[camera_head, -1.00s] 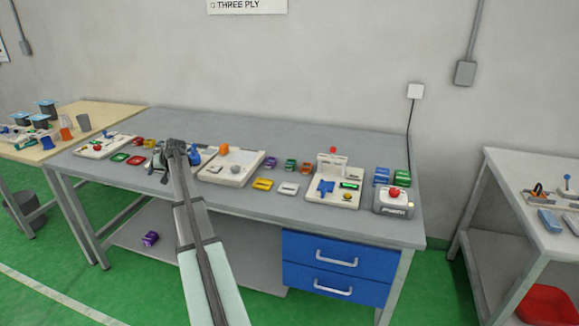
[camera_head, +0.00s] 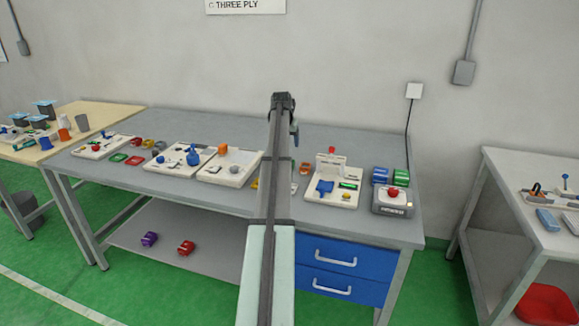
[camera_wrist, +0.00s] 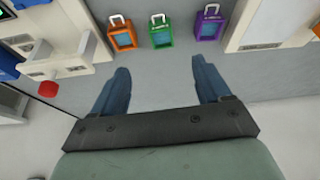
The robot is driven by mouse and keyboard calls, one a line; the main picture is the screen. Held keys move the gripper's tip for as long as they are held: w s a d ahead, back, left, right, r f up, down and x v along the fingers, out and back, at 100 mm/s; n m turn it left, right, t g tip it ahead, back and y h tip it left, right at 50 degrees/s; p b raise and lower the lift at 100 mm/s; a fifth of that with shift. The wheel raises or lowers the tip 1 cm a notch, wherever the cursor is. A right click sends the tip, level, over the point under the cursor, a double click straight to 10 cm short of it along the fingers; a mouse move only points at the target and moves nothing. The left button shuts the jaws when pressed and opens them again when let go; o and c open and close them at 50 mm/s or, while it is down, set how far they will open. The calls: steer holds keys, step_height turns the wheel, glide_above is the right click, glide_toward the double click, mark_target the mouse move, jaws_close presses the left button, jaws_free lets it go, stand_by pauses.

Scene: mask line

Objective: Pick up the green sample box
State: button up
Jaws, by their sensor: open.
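The green sample box (camera_wrist: 161,37), with a white handle and a blue window, stands on the grey bench in the wrist view. It lies beyond my open fingertips, roughly in line with the gap between them. An orange box (camera_wrist: 122,38) is to its left and a purple box (camera_wrist: 208,27) to its right, both with handles. My gripper (camera_wrist: 163,73) is open and empty, apart from all three. In the head view my gripper (camera_head: 283,99) is raised over the bench, and my arm hides the green box's place.
A white fixture with a red knob (camera_wrist: 48,89) stands left in the wrist view, a pale tray (camera_wrist: 247,22) right. In the head view, blue and green boxes (camera_head: 401,174) and a red-button unit (camera_head: 392,199) stand at the bench's right; trays (camera_head: 178,157) stand left.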

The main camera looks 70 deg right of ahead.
steer(key=x, duration=0.8)
steer(key=shift+d+f, duration=0.1)
steer(key=shift+f, duration=0.1)
steer(key=shift+d+x, duration=0.15)
steer(key=shift+x, duration=1.2)
steer(key=shift+d+x, duration=0.15)
steer(key=shift+x, duration=1.15)
steer(key=shift+w+r, duration=0.1)
steer(key=shift+w, duration=0.05)
steer(key=shift+c, duration=0.3)
steer(key=c, duration=1.1)
